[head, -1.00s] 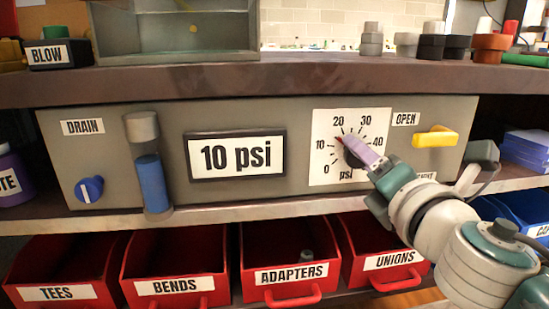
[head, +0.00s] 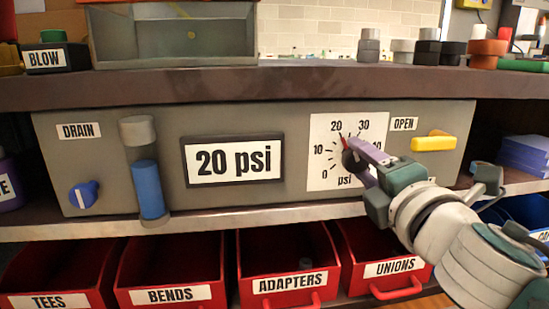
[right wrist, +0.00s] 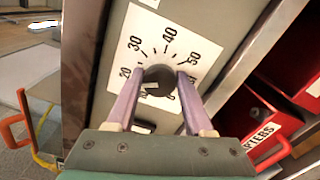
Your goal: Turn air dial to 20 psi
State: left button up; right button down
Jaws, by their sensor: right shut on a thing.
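The air dial (head: 352,162) is a dark knob on a white scale plate (head: 321,178) marked in psi, on the grey panel. Its red pointer shows near the 20 mark in the head view. The display (head: 233,162) beside it reads 20 psi. My right gripper (head: 358,152) is shut on the dial, partly covering the scale's right side. In the right wrist view the two purple fingers (right wrist: 153,88) sit on either side of the round knob (right wrist: 158,80). My left gripper is not in view.
A yellow valve handle (head: 434,141) is right of the scale, near my right wrist. A blue drain knob (head: 84,195) and a blue-grey cylinder (head: 149,188) are on the left. Red bins (head: 287,276) stand below, and a brown shelf (head: 230,88) overhangs the panel.

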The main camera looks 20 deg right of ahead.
jog(key=shift+c, duration=1.6)
grip_release()
jog(key=shift+s+a, duration=0.15)
jog(key=shift+s, duration=0.35)
jog(key=v, duration=0.9)
jog(key=shift+b, duration=0.35)
jog(key=shift+w, duration=0.1)
